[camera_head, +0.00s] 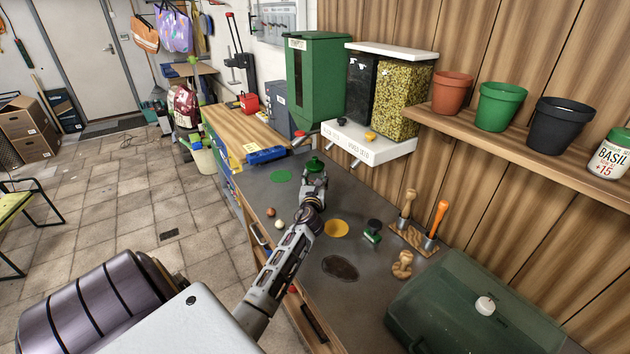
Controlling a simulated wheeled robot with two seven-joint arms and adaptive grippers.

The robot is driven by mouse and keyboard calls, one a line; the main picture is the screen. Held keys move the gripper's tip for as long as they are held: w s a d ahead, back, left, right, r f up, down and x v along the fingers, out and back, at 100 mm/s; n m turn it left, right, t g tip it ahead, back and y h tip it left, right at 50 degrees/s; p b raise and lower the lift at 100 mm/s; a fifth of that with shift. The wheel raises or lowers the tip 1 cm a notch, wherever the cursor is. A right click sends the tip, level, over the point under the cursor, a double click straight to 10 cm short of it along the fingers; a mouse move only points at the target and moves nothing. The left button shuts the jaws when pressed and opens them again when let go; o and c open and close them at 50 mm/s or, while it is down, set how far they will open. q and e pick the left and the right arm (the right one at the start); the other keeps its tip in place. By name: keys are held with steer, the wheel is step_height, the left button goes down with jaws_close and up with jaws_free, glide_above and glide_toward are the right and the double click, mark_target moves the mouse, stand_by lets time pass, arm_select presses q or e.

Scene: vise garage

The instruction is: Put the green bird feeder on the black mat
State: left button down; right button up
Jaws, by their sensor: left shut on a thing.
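My left gripper (314,178) is over the far part of the grey worktop. It is shut on a small green object (315,164), which looks like the green bird feeder; the gripper hides its lower part. Whether it touches the worktop I cannot tell. The black mat (340,267) looks like a dark round patch flat on the worktop, nearer to me and bare. A round green mat (281,176) lies just left of the gripper, and a round yellow mat (336,228) lies between the gripper and the black mat. My right gripper is not in view.
A small green item with a dark top (373,234) stands right of the yellow mat. A wooden tool holder (412,238) and a tan knobbly figure (402,265) stand further right. A large green box (470,305) fills the near right. Small round items (279,224) lie left.

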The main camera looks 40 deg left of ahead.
arm_select(q)
steer(key=c, duration=0.7)
jaws_free()
steer(key=shift+f, duration=0.1)
steer(key=shift+s+d, duration=0.1)
steer(key=shift+v, duration=5.9)
